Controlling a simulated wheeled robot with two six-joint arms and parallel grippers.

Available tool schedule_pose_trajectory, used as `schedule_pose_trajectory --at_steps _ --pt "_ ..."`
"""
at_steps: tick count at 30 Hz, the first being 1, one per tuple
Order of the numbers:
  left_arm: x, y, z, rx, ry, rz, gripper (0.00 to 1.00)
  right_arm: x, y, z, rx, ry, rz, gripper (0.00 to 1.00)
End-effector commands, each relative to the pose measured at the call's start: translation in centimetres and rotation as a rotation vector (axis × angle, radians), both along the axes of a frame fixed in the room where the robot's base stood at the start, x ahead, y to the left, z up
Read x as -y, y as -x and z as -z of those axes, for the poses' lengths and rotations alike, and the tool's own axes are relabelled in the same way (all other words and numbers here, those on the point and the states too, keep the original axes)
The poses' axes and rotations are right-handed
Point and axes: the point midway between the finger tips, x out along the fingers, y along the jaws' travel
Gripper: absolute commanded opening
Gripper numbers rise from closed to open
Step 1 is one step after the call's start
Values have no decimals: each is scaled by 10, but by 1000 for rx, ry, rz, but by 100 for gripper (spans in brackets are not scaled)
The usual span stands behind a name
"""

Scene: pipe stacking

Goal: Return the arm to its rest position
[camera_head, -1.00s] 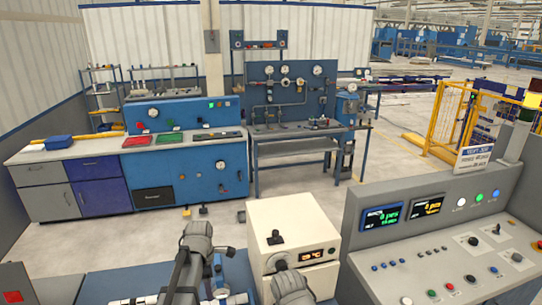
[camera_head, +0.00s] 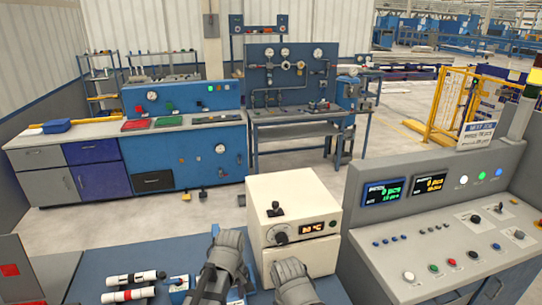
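My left arm shows at the bottom centre as a thick grey segment, drawn back at the near edge of the blue table (camera_head: 85,262). My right arm shows as a smaller grey segment just right of it, in front of the cream box. I make out no fingertips of either gripper. Two white pipe pieces lie side by side on the table left of my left arm. The farther pipe (camera_head: 120,280) has a black band, and the nearer pipe (camera_head: 115,297) has red bands. Both are clear of my arms.
A small blue fixture (camera_head: 179,283) stands between the pipes and my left arm. A cream control box (camera_head: 285,194) with a lit display stands close ahead of my arms. A grey console (camera_head: 450,225) fills the right side. The table's left part is largely free.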

Motion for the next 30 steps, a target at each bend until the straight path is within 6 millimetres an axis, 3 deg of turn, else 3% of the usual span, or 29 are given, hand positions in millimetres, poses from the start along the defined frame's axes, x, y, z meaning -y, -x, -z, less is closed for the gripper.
schedule_pose_trajectory --at_steps 1,3,9,12,18,30 --pt "11 20 23 -10 -5 152 63 0 0 24 0 0 -1 50" --pt "22 38 37 -25 -11 366 63 0 0 38 0 1 -2 50" --pt "43 76 64 -64 -22 843 63 0 0 65 1 0 -5 50" --pt "48 86 70 -78 -26 984 63 0 0 71 1 1 -5 50" --pt "52 92 73 -89 -26 1092 63 0 0 74 1 1 -6 50" --pt "52 92 72 -89 -26 1091 63 0 0 73 1 1 -6 50"
